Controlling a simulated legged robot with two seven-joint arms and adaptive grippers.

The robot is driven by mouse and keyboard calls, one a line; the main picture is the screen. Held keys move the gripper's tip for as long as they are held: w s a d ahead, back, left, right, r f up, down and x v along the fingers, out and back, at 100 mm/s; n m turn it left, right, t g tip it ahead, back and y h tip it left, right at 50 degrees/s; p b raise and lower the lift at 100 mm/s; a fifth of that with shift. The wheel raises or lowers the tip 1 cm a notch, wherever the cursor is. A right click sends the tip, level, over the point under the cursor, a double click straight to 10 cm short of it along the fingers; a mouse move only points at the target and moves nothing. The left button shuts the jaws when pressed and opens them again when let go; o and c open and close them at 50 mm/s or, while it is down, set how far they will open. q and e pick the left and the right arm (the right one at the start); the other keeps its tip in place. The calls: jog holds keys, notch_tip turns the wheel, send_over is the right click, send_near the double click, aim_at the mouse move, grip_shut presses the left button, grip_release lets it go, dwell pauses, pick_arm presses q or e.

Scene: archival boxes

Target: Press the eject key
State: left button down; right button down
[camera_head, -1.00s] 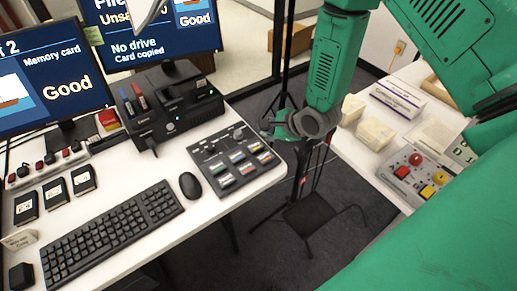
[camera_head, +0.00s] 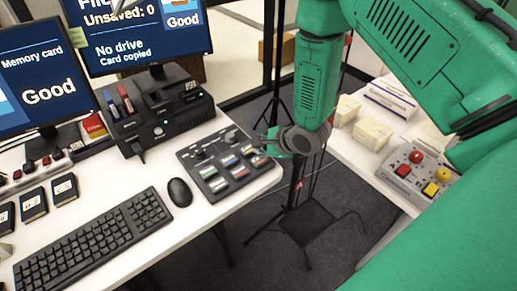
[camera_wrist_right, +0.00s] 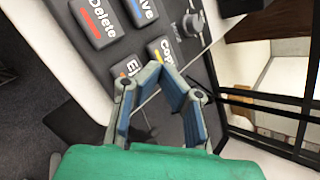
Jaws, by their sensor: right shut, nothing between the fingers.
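The dark control panel (camera_head: 196,177) lies on the white desk with several labelled keys. In the right wrist view, the key whose visible letters read "Ej" (camera_wrist_right: 127,68), with an orange mark, is partly covered by a finger of my right gripper (camera_wrist_right: 160,72). The Copy key (camera_wrist_right: 165,50) is just beyond the fingertips, and the Delete key (camera_wrist_right: 98,17) is farther up-left. My right gripper is shut and empty, its tips meeting over the panel edge. In the head view, the right gripper (camera_head: 266,143) is at the panel's right corner. Contact with a key cannot be told. My left gripper is out of view.
A keyboard (camera_head: 95,240) and mouse (camera_head: 179,192) lie left of the panel. A black drive unit (camera_head: 160,118) and monitors stand behind. Across a floor gap, another table holds boxes (camera_head: 372,133) and a button box (camera_head: 415,176).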

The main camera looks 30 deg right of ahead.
aim_at(256, 156)
jog(key=shift+d+f+b, duration=0.1)
jog(key=shift+f+b, duration=0.25)
jog(key=shift+f, duration=0.65)
jog(key=shift+f, duration=0.1)
dwell(0.6)
jog(key=shift+f, duration=0.35)
jog(key=shift+f+b, duration=0.4)
dwell(0.5)
jog(key=shift+w+d+f, duration=0.1)
jog(key=shift+w+d, duration=0.05)
jog(key=shift+s+a+r+p, duration=0.1)
jog(key=shift+s+r+p, duration=0.05)
jog(key=shift+r+p, duration=0.35)
jog(key=shift+s+a+r+p, duration=0.1)
jog(key=shift+r+p, duration=0.3)
jog(key=shift+r, duration=0.2)
